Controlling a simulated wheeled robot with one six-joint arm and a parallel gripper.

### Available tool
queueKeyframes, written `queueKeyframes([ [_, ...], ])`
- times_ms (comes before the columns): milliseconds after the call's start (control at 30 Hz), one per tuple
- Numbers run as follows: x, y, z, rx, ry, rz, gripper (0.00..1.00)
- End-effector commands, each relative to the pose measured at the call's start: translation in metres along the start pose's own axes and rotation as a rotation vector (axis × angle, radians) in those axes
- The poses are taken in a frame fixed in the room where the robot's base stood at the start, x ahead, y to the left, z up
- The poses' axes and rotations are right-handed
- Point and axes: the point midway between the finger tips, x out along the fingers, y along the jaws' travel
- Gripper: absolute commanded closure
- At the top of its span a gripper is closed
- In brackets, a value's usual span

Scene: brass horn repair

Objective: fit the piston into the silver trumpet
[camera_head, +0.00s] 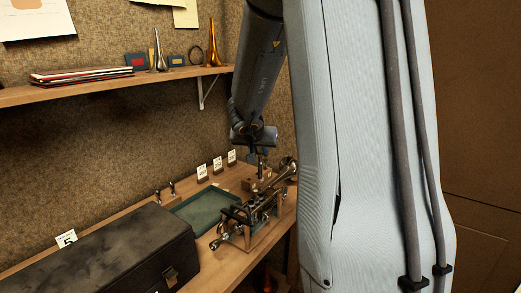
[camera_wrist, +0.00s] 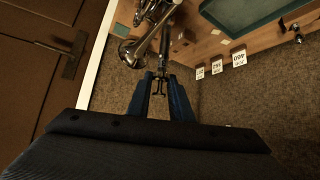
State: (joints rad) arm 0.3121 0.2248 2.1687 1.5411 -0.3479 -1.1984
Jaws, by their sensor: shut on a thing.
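The silver trumpet (camera_head: 262,207) lies in a stand on the bench, its bell toward the right. In the wrist view its bell (camera_wrist: 132,50) and tubing show at the top. My gripper (camera_head: 262,146) is above the far end of the trumpet, pointing down. In the wrist view my gripper (camera_wrist: 160,95) is shut on a slim metal piece, which I take to be the piston (camera_wrist: 165,45). It reaches toward the trumpet and bench. Whether its lower end touches the trumpet or enters a valve casing, I cannot tell.
A green tray (camera_head: 184,202) lies left of the trumpet. A dark case (camera_head: 110,258) fills the front left of the bench. Small numbered cards (camera_head: 217,164) stand along the back wall. A shelf (camera_head: 110,85) with horns and papers hangs above.

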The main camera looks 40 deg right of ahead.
Motion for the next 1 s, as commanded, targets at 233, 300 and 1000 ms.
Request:
queueKeyframes([
  [233,0.012,-0.001,0.014,0.004,0.000,0.007,1.00],
  [300,0.017,-0.001,0.019,0.004,0.000,0.007,1.00],
  [1000,0.039,0.000,0.043,0.005,0.000,0.007,1.00],
])
